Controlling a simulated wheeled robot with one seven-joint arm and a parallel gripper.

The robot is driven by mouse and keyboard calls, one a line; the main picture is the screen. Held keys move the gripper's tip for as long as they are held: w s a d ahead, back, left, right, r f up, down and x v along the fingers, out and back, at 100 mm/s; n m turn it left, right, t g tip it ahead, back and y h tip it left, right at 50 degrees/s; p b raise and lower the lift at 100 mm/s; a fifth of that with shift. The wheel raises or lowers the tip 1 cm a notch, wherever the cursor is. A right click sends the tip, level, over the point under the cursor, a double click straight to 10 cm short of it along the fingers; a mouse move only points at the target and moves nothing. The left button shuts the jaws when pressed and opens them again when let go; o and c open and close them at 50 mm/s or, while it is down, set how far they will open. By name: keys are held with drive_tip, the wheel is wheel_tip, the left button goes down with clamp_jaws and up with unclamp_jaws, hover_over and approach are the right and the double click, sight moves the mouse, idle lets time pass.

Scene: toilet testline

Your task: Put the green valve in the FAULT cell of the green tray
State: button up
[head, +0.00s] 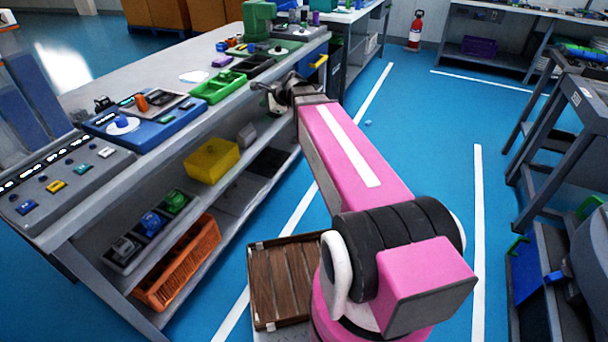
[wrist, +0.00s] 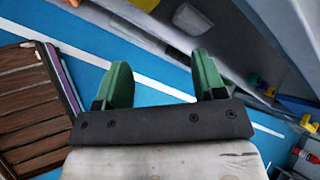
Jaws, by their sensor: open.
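The green tray (head: 217,87) lies on the bench top near its right edge. It has several cells, and I cannot read which is FAULT. A small green part (head: 175,201), possibly the green valve, sits in a divided dark bin on the lower shelf; its shape is too small to be sure. My gripper (head: 268,97) is beside the bench edge, right of the green tray, partly hidden by my pink arm. In the wrist view, its two green fingers (wrist: 163,80) stand wide apart with nothing between them, above the blue floor.
A yellow bin (head: 211,160) and an orange crate (head: 180,262) stand on the lower shelves. A blue fixture (head: 145,125) and a black tray (head: 250,68) are on the bench. A wooden slatted crate (head: 287,285) is beside my base. The floor aisle at right is mostly clear.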

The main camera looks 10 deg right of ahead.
drive_tip(key=s+d+f+n+g+h, duration=0.2)
drive_tip(key=s+d+f+n, duration=0.3)
drive_tip(key=s+f+n, duration=0.3)
drive_tip(key=s+d+f+n+g+h, duration=0.3)
drive_tip(key=s+d+f+n+h, duration=0.2)
drive_tip(key=s+f+n, duration=0.3)
drive_tip(key=s+f, duration=0.2)
drive_tip(key=s, duration=0.1)
drive_tip(key=shift+s+d+n, duration=0.2)
drive_tip(key=shift+d+n, duration=0.05)
drive_tip(key=shift+n, duration=0.15)
